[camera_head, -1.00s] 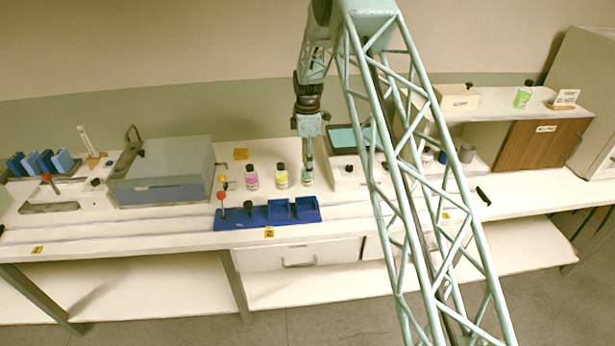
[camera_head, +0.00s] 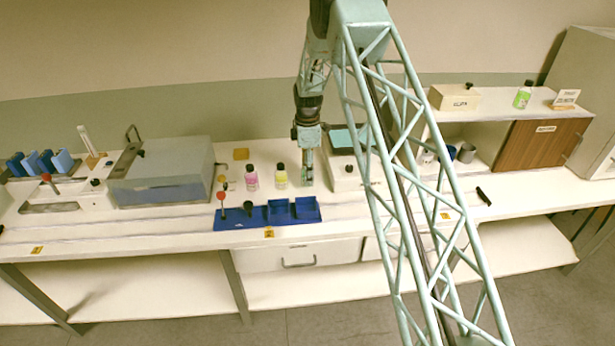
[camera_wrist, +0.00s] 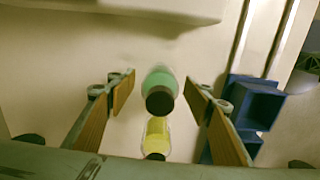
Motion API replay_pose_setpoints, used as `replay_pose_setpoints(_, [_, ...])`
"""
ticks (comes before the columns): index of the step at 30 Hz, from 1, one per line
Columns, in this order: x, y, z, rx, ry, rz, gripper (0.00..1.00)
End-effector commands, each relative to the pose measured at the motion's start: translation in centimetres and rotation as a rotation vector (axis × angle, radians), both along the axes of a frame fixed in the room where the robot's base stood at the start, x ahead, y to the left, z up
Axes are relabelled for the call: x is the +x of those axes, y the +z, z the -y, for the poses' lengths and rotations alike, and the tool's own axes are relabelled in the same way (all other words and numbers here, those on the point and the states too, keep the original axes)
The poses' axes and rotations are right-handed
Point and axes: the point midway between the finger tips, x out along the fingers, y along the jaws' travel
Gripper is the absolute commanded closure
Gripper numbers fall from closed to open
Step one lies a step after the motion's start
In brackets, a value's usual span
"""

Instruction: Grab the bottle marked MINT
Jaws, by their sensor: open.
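A green bottle with a black cap (camera_wrist: 160,84) stands between my open fingers in the wrist view, with a gap on both sides. Its label cannot be read. In the head view my gripper (camera_head: 307,176) points down over this bottle's place and hides it. A yellow bottle with a black cap (camera_head: 281,175) stands just left of my gripper; it also shows in the wrist view (camera_wrist: 157,132), below the green one. A pink bottle (camera_head: 251,178) stands further left. Another green bottle (camera_head: 522,97) stands on the raised shelf at the right, its label too small to read.
A blue tray with compartments (camera_head: 240,221) lies in front of the bottles; blue bins also show in the wrist view (camera_wrist: 256,105). A grey box (camera_head: 160,175) stands to the left. A white device (camera_head: 345,179) stands close on my gripper's right.

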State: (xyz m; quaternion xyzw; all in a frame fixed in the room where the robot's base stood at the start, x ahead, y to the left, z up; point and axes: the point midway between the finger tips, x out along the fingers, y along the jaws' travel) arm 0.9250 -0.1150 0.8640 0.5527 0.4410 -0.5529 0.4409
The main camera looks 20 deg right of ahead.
Motion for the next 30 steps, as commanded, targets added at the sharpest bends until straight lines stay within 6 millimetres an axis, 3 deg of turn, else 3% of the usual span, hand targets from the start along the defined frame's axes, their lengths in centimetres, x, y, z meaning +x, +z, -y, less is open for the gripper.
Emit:
replay_pose_setpoints(9, [0.0, -2.5, 0.0, 0.000, 0.000, 0.000, 0.53])
replay_pose_setpoints(26, [0.0, -2.6, 0.0, 0.000, 0.000, 0.000, 0.53])
replay_pose_setpoints(30, [0.0, -2.6, 0.0, 0.000, 0.000, 0.000, 0.64])
